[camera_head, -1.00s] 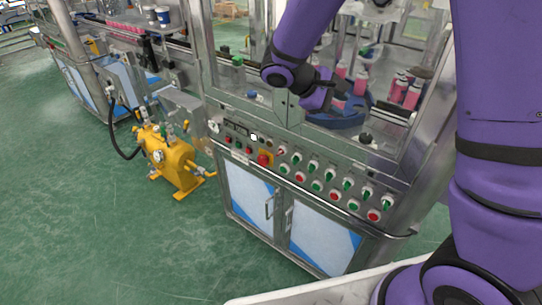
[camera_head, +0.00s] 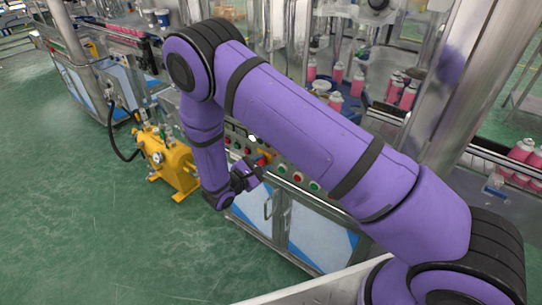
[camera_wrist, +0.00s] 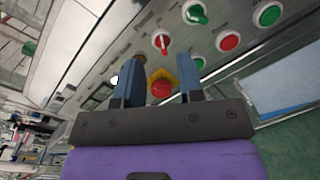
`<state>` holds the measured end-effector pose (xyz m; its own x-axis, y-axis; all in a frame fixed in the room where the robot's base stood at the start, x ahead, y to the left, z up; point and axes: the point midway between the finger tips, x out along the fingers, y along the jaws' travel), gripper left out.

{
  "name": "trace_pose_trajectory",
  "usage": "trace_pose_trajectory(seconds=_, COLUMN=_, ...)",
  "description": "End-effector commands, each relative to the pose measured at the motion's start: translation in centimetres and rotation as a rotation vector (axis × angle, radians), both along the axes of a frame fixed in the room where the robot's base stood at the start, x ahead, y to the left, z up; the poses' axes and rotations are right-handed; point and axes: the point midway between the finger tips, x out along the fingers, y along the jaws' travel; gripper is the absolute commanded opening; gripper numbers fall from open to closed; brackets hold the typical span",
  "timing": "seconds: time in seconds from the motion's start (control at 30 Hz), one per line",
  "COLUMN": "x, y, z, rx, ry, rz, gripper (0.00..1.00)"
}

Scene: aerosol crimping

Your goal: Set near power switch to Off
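The control panel (camera_head: 282,166) is largely hidden behind my arm in the head view. In the wrist view it shows a red-handled rotary switch (camera_wrist: 161,41) and a green-handled one (camera_wrist: 195,13), on round white bases. Labels are unreadable, so I cannot tell which is the near power switch. My gripper (camera_wrist: 162,72) is open and empty, facing the panel. A red mushroom button (camera_wrist: 161,88) on a yellow plate shows between its two blue fingers; contact is not clear. The red-handled switch lies just beyond the fingertips. In the head view my gripper (camera_head: 257,167) is beside the panel's left part.
Red (camera_wrist: 228,41) and green (camera_wrist: 268,13) push buttons line the panel near the switches. A yellow pump (camera_head: 172,162) stands on the green floor to the left. Pink bottles (camera_head: 337,75) stand inside the machine behind my arm. Floor at lower left is clear.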

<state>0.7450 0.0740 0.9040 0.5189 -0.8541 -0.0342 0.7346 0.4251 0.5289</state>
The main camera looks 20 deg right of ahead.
Motion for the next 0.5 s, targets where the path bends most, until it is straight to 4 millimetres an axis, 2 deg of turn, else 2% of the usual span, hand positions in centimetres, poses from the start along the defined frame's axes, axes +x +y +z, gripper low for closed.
trace_pose_trajectory(seconds=0.03, x=-0.1, y=0.4, z=-1.2, rx=-0.018, ry=0.006, rz=0.028, gripper=0.35)
trace_pose_trajectory(seconds=0.1, x=-0.1, y=0.8, z=-2.1, rx=-0.033, ry=0.008, rz=0.057, gripper=0.35)
trace_pose_trajectory(seconds=0.27, x=-0.1, y=1.0, z=-3.0, rx=-0.048, ry=0.01, rz=0.084, gripper=0.35)
trace_pose_trajectory(seconds=0.5, x=1.5, y=-1.3, z=-3.0, rx=-0.049, ry=0.009, rz=0.081, gripper=0.35)
